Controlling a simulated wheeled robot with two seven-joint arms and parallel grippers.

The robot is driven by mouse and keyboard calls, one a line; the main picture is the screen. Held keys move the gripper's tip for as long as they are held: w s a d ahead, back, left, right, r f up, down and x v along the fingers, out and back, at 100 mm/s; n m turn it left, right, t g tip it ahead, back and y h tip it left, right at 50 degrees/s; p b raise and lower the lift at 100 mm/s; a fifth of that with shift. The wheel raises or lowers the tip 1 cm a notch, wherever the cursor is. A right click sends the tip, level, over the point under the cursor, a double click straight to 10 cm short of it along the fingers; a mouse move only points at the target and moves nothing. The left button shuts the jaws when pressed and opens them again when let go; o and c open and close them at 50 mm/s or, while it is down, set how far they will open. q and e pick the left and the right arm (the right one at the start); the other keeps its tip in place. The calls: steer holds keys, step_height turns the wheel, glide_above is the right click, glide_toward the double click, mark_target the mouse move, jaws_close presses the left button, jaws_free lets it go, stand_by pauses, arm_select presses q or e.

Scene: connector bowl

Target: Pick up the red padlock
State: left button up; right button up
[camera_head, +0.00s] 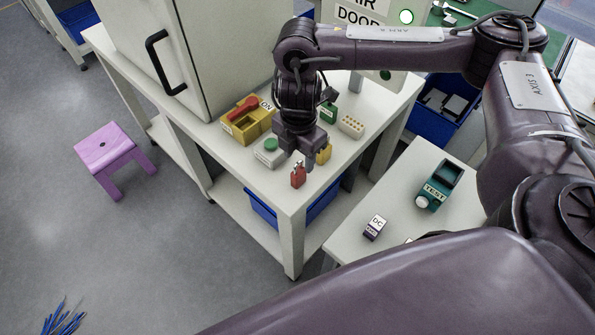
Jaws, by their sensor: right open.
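The red padlock (298,177) stands near the front corner of the white table (293,203), its small shackle on top. My right gripper (304,160) points down just above and behind the padlock, with its jaws open. The fingertips are small here, and I cannot tell whether they touch the padlock. A yellow object (324,153), partly hidden by the gripper, is just behind it to the right. My left gripper is not in view.
A yellow switch box with a red handle (247,115), a box with a green button (270,150) and a pale block with holes (351,126) stand on the table. A white cabinet (205,60) stands at the back left. A teal tester (438,185) and a DC box (375,227) sit on the lower right table.

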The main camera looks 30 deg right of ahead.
mark_target(299, 161)
steer(key=shift+s+f, duration=0.1)
steer(key=shift+f, duration=0.35)
steer(key=f, duration=0.2)
steer(key=f+p, duration=0.1)
steer(key=shift+w+d, duration=0.25)
steer(key=shift+w, duration=0.1)
steer(key=shift+a+f, duration=0.1)
steer(key=shift+f, duration=0.65)
steer(key=c, duration=0.6)
steer(key=shift+c, duration=1)
jaws_close()
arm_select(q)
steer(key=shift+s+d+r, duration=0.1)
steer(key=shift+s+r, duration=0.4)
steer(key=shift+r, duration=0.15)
